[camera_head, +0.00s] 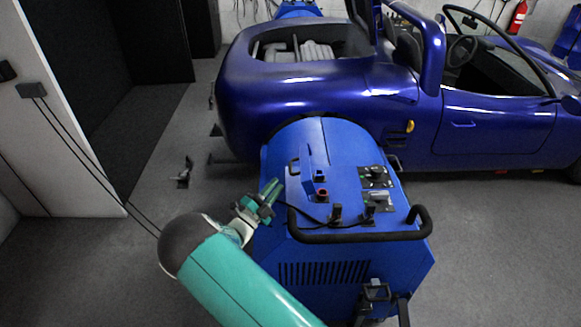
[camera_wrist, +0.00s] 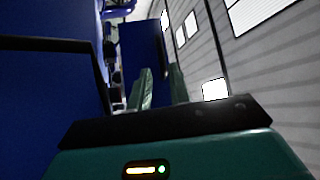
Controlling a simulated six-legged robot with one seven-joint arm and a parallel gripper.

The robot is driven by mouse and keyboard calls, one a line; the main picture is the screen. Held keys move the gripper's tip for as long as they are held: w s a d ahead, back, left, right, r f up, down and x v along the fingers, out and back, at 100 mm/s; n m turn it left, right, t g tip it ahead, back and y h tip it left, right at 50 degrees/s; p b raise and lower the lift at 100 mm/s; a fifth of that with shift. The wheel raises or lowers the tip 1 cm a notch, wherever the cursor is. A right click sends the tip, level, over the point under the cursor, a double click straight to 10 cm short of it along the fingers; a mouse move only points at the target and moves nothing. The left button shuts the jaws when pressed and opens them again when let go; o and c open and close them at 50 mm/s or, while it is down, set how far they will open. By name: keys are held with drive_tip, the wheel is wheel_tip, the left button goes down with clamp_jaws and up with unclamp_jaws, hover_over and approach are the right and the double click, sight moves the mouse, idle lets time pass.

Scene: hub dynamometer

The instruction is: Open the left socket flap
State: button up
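The blue dynamometer hub unit (camera_head: 330,150) stands in the middle of the head view. Its top carries a blue socket-like fitting (camera_head: 320,177), a red one (camera_head: 321,194) below it, and small upright black pieces (camera_head: 336,213) near the front. I cannot tell which piece is the left socket flap or whether it is open. My gripper (camera_head: 271,187) is at the unit's left edge, left of the red fitting, apparently touching nothing. In the wrist view its two green fingers (camera_wrist: 162,86) stand apart with nothing between them.
A black handle bar (camera_head: 355,236) runs along the unit's front edge. Two panels with black parts (camera_head: 376,177) sit at right on its top. A blue-violet car (camera_head: 310,95) stands close behind. Grey floor (camera_head: 490,250) is clear at right. A white wall (camera_head: 75,120) is at left.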

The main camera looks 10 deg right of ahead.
sight(291, 166)
drive_tip(key=x, duration=0.9)
clamp_jaws()
